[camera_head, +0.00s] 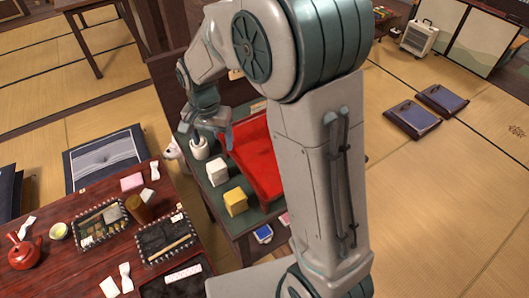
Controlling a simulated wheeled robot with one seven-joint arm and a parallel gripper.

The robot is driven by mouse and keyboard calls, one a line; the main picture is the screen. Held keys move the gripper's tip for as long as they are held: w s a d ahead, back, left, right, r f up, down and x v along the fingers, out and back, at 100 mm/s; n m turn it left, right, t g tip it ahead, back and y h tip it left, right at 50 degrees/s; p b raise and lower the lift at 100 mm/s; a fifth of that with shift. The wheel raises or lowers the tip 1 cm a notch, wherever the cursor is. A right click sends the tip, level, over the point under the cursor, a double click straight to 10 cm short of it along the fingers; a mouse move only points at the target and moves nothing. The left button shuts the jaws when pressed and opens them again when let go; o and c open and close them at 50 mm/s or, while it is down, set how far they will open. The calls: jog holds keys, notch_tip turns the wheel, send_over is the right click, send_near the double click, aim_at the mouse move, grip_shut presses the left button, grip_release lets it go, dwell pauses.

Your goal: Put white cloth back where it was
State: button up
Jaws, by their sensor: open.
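A small white block (218,172), which may be the folded white cloth, sits on the dark green top of a narrow table (214,197). A similar yellow block (236,201) sits just in front of it, and a pink block (131,182) lies on the red-brown table (85,275) to the left. My gripper (207,140) points down above the green top, just behind the white block, and is open. A rounded white thing (200,149) shows right under it; I cannot tell what it is or whether the gripper touches it.
The red-brown table holds a red teapot (25,250), a brown cup (139,210), dark trays and white slips. Cushions (411,119) lie on open tatami at right.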

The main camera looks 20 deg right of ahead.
jog(key=s+d+r+n+t, duration=0.1)
jog(key=s+d+r, duration=0.3)
jog(key=s, duration=0.5)
jog(key=s+d+r+n+t, duration=0.1)
jog(key=s+d+r+n, duration=0.3)
jog(key=s+d, duration=0.5)
jog(key=shift+s+r+n+t, duration=0.15)
jog(key=shift+r+n+t, duration=0.15)
jog(key=shift+r+t, duration=0.1)
